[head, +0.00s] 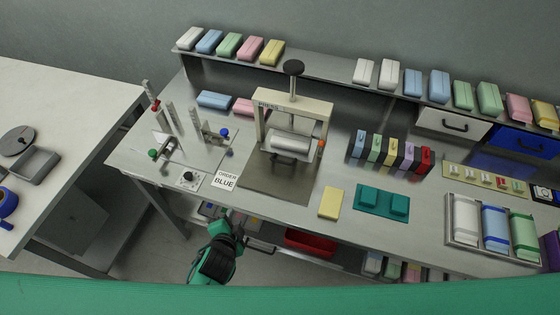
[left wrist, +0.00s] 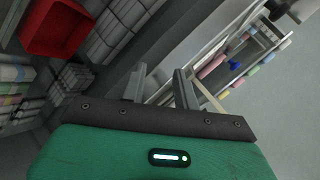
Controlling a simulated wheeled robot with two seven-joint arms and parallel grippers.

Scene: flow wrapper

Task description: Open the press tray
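The press (head: 292,105) stands on the steel bench, a pale frame with a black knob on top. A whitish rounded block (head: 290,142) sits under its crossbar, and a darker flat plate (head: 275,183) lies in front. No separate tray can be clearly made out at the press. My left gripper (head: 228,226) is at the bench's front edge, left of and nearer than the press. In the left wrist view its two grey fingers (left wrist: 160,88) are apart, with nothing clearly held between them. My right gripper is out of view.
An "ORDER BLUE" card (head: 224,181), a yellow block (head: 330,203) and a teal holder (head: 382,201) lie on the bench. A red bin (head: 310,242) sits below its front edge. A filled tray (head: 449,237) is at right. A white table (head: 75,95) stands at left.

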